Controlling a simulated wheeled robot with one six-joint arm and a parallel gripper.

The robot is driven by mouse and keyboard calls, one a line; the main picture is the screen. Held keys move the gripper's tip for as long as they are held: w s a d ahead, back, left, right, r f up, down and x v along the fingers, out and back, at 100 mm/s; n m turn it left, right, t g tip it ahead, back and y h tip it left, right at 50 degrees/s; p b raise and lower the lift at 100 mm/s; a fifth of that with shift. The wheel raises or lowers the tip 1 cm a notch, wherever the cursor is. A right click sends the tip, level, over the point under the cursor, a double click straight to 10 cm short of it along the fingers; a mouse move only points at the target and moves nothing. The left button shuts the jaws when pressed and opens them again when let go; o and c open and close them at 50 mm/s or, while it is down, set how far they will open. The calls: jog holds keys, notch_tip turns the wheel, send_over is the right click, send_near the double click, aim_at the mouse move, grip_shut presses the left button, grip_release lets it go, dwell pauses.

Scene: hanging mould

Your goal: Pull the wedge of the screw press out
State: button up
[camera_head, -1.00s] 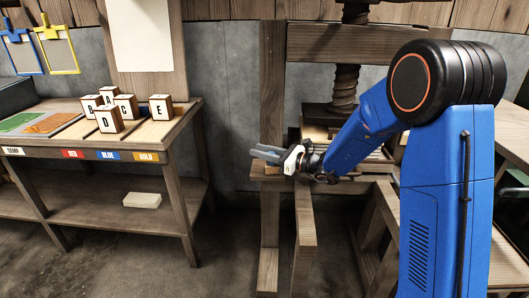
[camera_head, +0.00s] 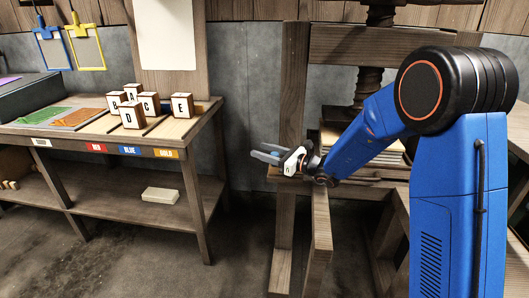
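The wooden screw press stands at the right, with its dark vertical screw (camera_head: 367,88) and timber post (camera_head: 292,120). My blue arm covers part of the press. My gripper (camera_head: 266,154) points left in front of the press's left post, its two grey fingers apart with nothing visible between them. I cannot make out the wedge; it may be hidden behind my arm or be too small to tell.
A wooden table (camera_head: 95,145) at the left holds several lettered blocks (camera_head: 131,114) and has colour labels on its front edge. A pale block (camera_head: 160,194) lies on its lower shelf. Bare floor (camera_head: 240,250) lies between table and press.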

jog(key=v, duration=1.7)
jog(key=shift+s+d, duration=0.2)
jog(key=s+d+r+n+g+h, duration=0.15)
jog(key=s+n+g+h, duration=0.45)
jog(key=s+n, duration=1.2)
jog(key=s+d+n+t+h, duration=0.3)
jog(key=s+d+h, duration=0.7)
jog(key=s+d, duration=0.9)
jog(key=shift+d+n, duration=0.55)
jog(key=shift+n, duration=0.45)
